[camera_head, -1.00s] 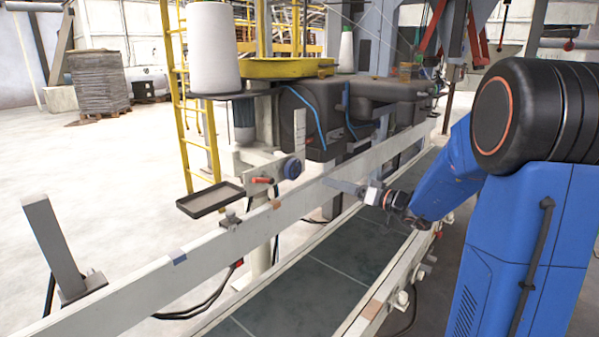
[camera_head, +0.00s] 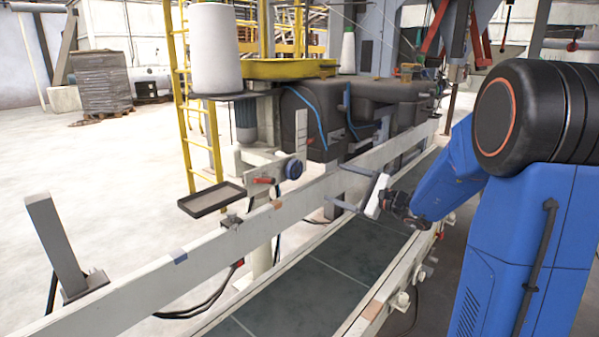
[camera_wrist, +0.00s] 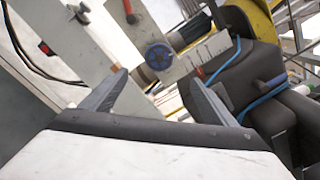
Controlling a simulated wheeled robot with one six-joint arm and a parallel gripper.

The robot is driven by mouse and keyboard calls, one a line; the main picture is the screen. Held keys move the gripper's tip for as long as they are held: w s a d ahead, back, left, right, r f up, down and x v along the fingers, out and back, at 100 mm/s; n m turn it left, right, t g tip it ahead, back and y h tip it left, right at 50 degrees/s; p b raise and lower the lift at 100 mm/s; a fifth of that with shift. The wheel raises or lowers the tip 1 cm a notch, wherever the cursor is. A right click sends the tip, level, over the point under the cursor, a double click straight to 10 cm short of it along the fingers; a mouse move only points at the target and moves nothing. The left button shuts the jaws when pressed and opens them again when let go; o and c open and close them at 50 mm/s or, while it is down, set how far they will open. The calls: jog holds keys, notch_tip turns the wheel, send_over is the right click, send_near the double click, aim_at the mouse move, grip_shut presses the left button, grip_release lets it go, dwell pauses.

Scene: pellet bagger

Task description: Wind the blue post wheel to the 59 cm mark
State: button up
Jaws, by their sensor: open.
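The blue post wheel (camera_head: 293,169) is a small dark blue knob on the white post beyond the conveyor's side rail. In the wrist view the blue wheel (camera_wrist: 158,55) shows face-on, between and beyond my fingertips. A pale upright scale (camera_head: 300,131) rises beside it; its marks are too small to read. A red-handled lever (camera_head: 262,180) sits just left of the wheel. My gripper (camera_head: 358,192) is open and empty above the conveyor, to the right of the wheel and apart from it. In the wrist view my gripper's two fingers (camera_wrist: 158,88) are spread wide.
The pale side rail (camera_head: 150,285) runs between my gripper and the post. A dark tray (camera_head: 211,199) is left of the post. A white thread cone (camera_head: 215,50) and the grey sewing machine housing (camera_head: 310,110) stand behind. The dark conveyor belt (camera_head: 300,290) is bare.

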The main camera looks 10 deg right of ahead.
aim_at(296, 170)
jog(key=w+a+m, duration=0.2)
jog(key=w+a, duration=0.1)
jog(key=w, duration=0.1)
jog(key=w+a+m, duration=0.2)
jog(key=w+a, duration=0.2)
jog(key=w, duration=0.1)
jog(key=w+a+m, duration=0.3)
jog(key=w, duration=0.2)
jog(key=shift+w+a, duration=0.1)
jog(key=shift+a, duration=0.05)
dwell(0.4)
jog(key=c, duration=1)
jog(key=shift+c, duration=0.2)
jog(key=shift+n, duration=1.5)
